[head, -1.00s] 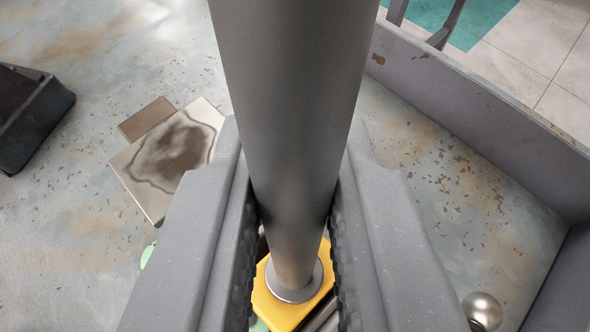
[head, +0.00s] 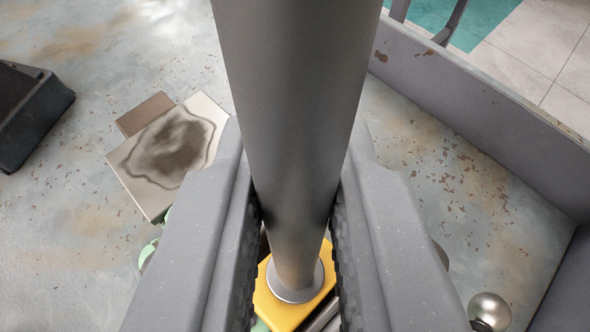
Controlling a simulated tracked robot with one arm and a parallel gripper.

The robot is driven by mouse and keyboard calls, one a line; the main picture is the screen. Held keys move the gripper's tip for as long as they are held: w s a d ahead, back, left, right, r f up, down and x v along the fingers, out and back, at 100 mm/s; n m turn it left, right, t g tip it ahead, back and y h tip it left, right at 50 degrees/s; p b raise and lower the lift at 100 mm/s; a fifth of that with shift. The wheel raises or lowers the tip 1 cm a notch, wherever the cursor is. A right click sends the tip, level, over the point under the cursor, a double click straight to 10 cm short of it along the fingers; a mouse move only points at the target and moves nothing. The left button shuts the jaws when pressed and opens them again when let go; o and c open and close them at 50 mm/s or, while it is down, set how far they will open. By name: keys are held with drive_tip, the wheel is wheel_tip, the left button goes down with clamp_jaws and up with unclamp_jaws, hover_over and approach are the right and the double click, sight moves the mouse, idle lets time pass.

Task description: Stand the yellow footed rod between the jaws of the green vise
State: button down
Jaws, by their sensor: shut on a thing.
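The footed rod (head: 290,110) is a thick grey cylinder that runs down the middle of the head view. Its yellow foot (head: 272,312) with a pale metal collar shows at the lower end, between the finger tips. My gripper (head: 296,235) is shut on the rod, one dark ribbed pad at each side. Pale green parts, probably the green vise (head: 149,251), peek out left of my left finger and beside the foot. My fingers hide most of it, so I cannot tell where the foot stands relative to the jaws.
A stained square plate (head: 172,152) lies over a brown block (head: 146,113) at left. A black block (head: 28,115) is at the far left. A shiny metal ball (head: 489,311) lies at lower right. A grey raised wall (head: 485,110) bounds the right side.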

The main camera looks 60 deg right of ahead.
drive_tip(key=shift+f, duration=0.2)
drive_tip(key=c, duration=1.3)
unclamp_jaws()
drive_tip(key=shift+f, duration=0.1)
